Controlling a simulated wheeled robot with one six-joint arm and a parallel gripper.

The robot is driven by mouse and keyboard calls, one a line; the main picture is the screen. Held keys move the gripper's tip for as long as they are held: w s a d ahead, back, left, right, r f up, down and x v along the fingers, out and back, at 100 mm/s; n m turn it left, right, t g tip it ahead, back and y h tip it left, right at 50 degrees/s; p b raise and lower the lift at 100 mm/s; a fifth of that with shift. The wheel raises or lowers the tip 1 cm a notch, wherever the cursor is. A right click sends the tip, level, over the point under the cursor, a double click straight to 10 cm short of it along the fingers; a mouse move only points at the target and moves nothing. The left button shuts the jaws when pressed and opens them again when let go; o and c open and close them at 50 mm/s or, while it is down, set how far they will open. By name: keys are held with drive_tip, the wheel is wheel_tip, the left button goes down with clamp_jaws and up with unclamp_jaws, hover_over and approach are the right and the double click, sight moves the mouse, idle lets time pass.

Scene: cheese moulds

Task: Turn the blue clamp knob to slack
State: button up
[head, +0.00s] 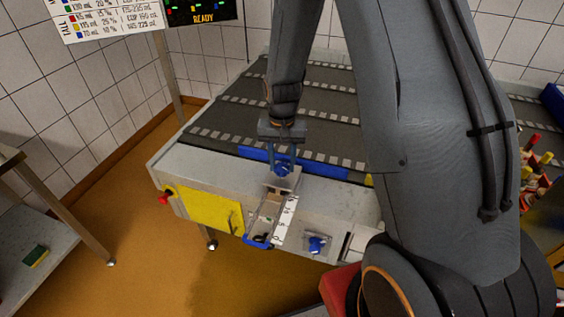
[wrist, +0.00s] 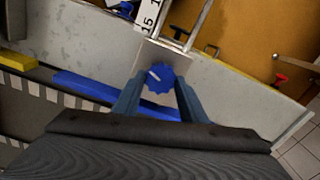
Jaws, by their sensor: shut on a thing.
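The blue clamp knob (wrist: 160,77) is round with a scalloped edge and a white pointer line. It sits on a small pale block on the machine's front edge. In the wrist view the pointer line aims to the upper left. My gripper (wrist: 158,84) is shut on the knob, one finger on each side. In the head view my gripper (head: 282,160) reaches down onto the knob (head: 282,170), which the fingers partly hide. A white scale strip with printed numbers (head: 286,218) runs down from the block, and it also shows in the wrist view (wrist: 148,18).
A second blue knob (head: 317,244) is on the front panel, right of the scale. A blue bar (head: 325,168) lies along the belt edge behind the knob. A yellow panel (head: 208,210) and a red button (head: 165,198) are at left. The dark belt (head: 315,100) is bare.

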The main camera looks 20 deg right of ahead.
sight(282, 166)
drive_tip(key=shift+w+r+n, duration=0.1)
drive_tip(key=shift+n, duration=2.1)
drive_tip(key=o, duration=1.1)
drive_tip(key=shift+c, duration=0.2)
drive_tip(key=shift+r+b, duration=0.8)
drive_tip(key=shift+r, duration=3.05)
drive_tip(key=s+r, duration=0.2)
drive_tip(key=s, duration=0.6)
drive_tip(key=s+r+t, duration=0.1)
drive_tip(key=s+r, duration=0.2)
drive_tip(key=s, duration=0.5)
drive_tip(key=shift+s, duration=0.4)
